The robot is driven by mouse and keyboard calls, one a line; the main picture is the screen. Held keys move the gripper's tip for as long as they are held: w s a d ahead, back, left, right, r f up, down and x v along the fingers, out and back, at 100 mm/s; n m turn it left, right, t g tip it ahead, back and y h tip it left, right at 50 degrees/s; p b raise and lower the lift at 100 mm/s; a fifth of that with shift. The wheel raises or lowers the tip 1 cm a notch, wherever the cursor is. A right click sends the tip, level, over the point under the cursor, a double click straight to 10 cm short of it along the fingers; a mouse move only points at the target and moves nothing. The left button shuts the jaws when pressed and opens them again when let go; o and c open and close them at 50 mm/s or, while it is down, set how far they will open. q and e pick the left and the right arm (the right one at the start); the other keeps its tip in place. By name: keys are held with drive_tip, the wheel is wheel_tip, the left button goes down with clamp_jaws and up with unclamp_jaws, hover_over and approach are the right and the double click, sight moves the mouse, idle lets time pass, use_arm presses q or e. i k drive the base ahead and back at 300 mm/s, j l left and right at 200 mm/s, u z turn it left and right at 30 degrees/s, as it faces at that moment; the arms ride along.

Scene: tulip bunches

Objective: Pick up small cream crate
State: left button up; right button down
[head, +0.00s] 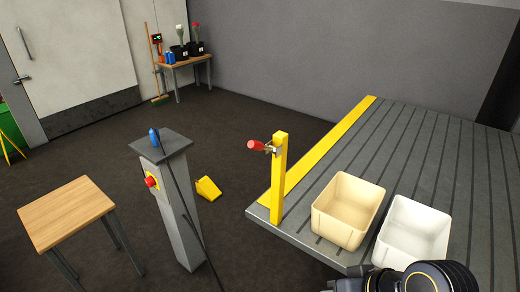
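The small cream crate (336,230) stands upright on the near left part of the ribbed grey platform (425,150), close to its front edge. Its open top faces up and it looks empty. A white crate (407,252) stands just to its right, also looking empty. A black arm part of mine with a gold ring shows at the bottom right, in front of the white crate and hiding part of its lower front. No fingertips of either gripper show.
A yellow post (279,180) with a red-handled clamp (258,146) rises at the platform's left corner. A grey pedestal (177,205) with a red button, a yellow wedge (208,188) and a wooden table (66,212) stand to the left. The platform behind the crates is clear.

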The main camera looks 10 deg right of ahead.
sight(343, 212)
drive_tip(key=z, duration=1.3)
drive_tip(key=i+j+u, duration=0.25)
drive_tip(key=i, duration=0.45)
drive_tip(key=i+u, duration=0.3)
drive_tip(key=i, duration=0.35)
